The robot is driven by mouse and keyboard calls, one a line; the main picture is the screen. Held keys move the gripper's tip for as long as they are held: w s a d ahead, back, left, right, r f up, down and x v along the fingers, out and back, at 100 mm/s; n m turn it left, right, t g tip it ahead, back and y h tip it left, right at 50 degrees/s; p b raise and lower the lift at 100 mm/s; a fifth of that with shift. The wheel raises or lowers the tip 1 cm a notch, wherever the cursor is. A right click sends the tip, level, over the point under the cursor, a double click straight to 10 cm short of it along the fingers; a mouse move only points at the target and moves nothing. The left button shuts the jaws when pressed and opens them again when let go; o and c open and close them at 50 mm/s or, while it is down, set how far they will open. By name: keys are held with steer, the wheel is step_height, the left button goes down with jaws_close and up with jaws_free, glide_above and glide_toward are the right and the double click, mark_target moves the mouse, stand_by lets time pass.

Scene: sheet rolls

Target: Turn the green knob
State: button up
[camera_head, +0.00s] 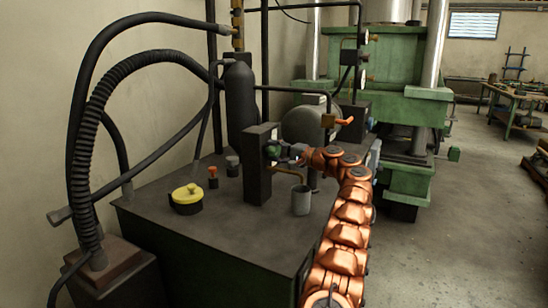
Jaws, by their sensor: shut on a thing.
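The green knob (272,151) sits on the side of a dark upright block (257,165) on top of a dark tank. My gripper (283,152) reaches in from the right and is shut on the green knob. The gripper's fingers are small in this view and partly cover the knob. My copper-coloured arm runs from the bottom edge up to it.
A yellow cap (186,194), a grey cup (301,199) and a small red-topped fitting (213,172) stand on the tank top (225,225). Thick black hoses (85,130) arch at the left. A green press (400,105) stands behind; open floor (470,220) lies to the right.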

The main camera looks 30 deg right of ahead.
steer(key=n, duration=0.2)
steer(key=n+b, duration=0.1)
steer(key=n, duration=0.2)
steer(key=shift+a+f+b, duration=0.1)
steer(key=shift+f+b, duration=0.1)
steer(key=shift+b, duration=0.1)
steer(key=shift+n, duration=0.3)
steer(key=o, duration=1.2)
steer(key=shift+r, duration=0.15)
steer(key=v, duration=1.2)
